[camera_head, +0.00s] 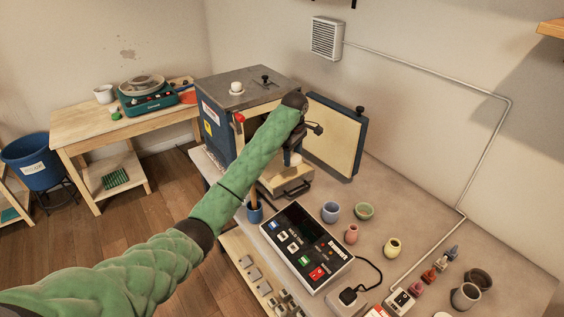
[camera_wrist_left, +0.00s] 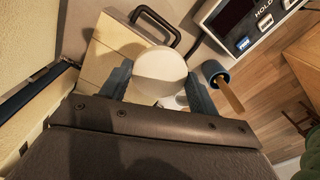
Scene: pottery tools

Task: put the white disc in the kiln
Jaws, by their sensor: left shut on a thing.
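The white disc (camera_wrist_left: 160,72) is between the two fingers of my left gripper (camera_wrist_left: 158,90) in the left wrist view, and the gripper is shut on it. In the head view, my left gripper (camera_head: 293,157) is in front of the kiln (camera_head: 214,127), largely hidden by my green arm. The kiln's door (camera_head: 336,137) stands open to the right. A cream block with a dark handle (camera_head: 285,185) lies in front of the kiln. In the wrist view, the disc overlaps this cream block (camera_wrist_left: 112,58); the gap between them cannot be told. The kiln's inside is mostly hidden by my arm.
A control box (camera_head: 305,247) sits on the bench in front, with a blue cup (camera_head: 254,212) beside it. Small pots, including a green bowl (camera_head: 364,211) and a yellow pot (camera_head: 392,247), stand to the right. A white knob-like piece (camera_head: 236,87) is on the kiln top.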

